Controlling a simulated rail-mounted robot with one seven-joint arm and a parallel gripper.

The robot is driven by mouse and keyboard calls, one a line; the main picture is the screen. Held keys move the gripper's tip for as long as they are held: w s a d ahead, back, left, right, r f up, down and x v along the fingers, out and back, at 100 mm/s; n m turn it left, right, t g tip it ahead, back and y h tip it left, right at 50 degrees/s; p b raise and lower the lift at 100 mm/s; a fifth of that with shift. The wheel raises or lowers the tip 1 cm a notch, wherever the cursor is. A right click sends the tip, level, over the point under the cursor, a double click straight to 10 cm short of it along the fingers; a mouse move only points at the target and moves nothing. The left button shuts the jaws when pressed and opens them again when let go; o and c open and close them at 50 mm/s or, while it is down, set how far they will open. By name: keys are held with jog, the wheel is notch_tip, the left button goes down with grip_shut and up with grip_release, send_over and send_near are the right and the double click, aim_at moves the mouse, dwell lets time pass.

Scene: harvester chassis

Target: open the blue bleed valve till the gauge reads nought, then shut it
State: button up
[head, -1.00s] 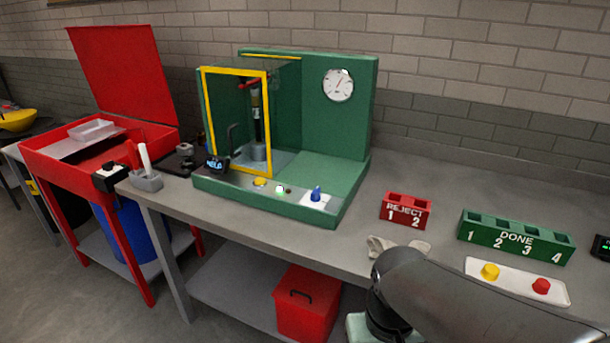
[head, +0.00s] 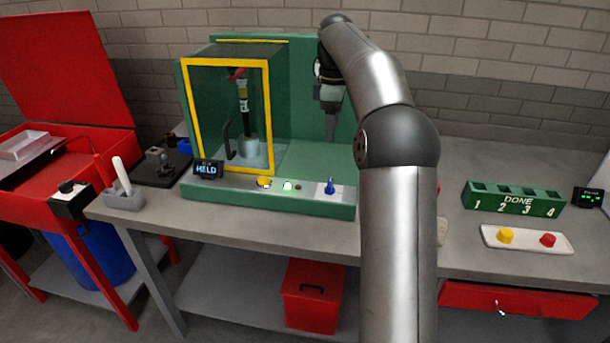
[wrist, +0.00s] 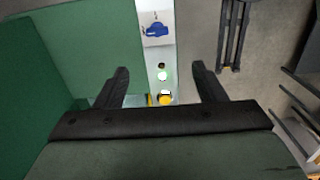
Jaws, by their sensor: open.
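The blue bleed valve (head: 330,187) is a small knob on a white plate at the right of the green rig's (head: 240,200) front ledge. In the wrist view the blue valve (wrist: 157,29) lies at the top, beyond my fingertips. My gripper (head: 331,138) points down above the green base, higher than the valve and apart from it. In the wrist view my gripper (wrist: 160,70) has its two fingers spread with nothing held between them. The round white gauge on the rig's back panel is hidden behind my arm now, so its reading cannot be seen.
A yellow-framed guard (head: 270,115) encloses a clamped part left of my gripper. A small display (head: 207,169), a yellow button (head: 264,182) and a lit green lamp (head: 288,186) sit along the ledge. The green DONE rack (head: 513,199) and a white button plate (head: 527,240) are at right.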

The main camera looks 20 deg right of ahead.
aim_at(330, 182)
jog(key=f, duration=0.8)
jog(key=f+b, duration=0.1)
jog(key=f, duration=0.8)
jog(key=shift+w+d+f, duration=0.1)
jog(key=shift+w+d, duration=0.05)
jog(key=shift+d, duration=0.05)
jog(key=c, duration=1)
